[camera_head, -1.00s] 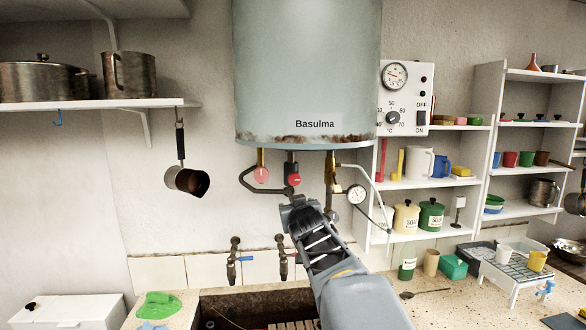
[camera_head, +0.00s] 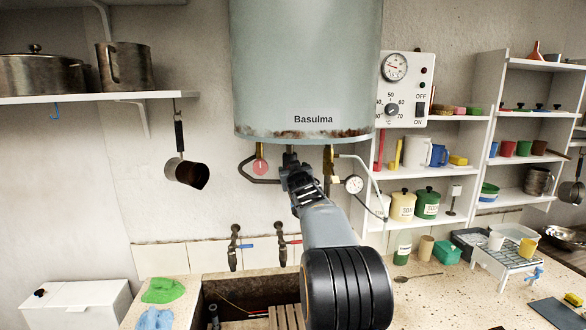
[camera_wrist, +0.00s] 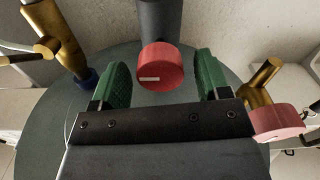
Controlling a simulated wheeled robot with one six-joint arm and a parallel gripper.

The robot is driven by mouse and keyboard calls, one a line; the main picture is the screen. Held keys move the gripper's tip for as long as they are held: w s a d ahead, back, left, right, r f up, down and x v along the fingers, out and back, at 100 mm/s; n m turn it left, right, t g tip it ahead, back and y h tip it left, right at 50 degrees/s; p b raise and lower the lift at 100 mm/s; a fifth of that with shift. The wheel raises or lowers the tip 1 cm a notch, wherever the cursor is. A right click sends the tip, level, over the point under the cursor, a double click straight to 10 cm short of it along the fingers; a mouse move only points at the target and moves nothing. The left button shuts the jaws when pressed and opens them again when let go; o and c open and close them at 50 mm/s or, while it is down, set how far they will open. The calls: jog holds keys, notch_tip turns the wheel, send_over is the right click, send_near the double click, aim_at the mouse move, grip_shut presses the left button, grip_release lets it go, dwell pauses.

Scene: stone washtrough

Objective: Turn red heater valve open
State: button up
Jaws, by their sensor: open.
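A round red valve knob (camera_wrist: 160,66) with a short white mark sits on a dark pipe in the wrist view. It appears between the two green finger pads of my open gripper (camera_wrist: 162,78), with a visible gap on each side. A second, pinkish-red knob (camera_wrist: 279,121) on a brass fitting is at the right, outside the fingers. In the head view that pinkish-red knob (camera_head: 260,167) hangs under the boiler (camera_head: 308,75), left of my gripper (camera_head: 291,172). My gripper hides the middle red knob there.
Bent pipes and a gauge (camera_head: 354,184) are right of my gripper. A control panel (camera_head: 404,90) is beside the boiler. Two taps (camera_head: 234,247) stand over the stone trough (camera_head: 225,295) below. A saucepan (camera_head: 186,172) hangs at left, and shelves (camera_head: 478,120) stand at right.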

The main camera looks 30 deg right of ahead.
jog(key=shift+w+d, duration=0.1)
jog(key=shift+w, duration=0.15)
jog(key=c, duration=0.9)
jog(key=shift+c, duration=0.2)
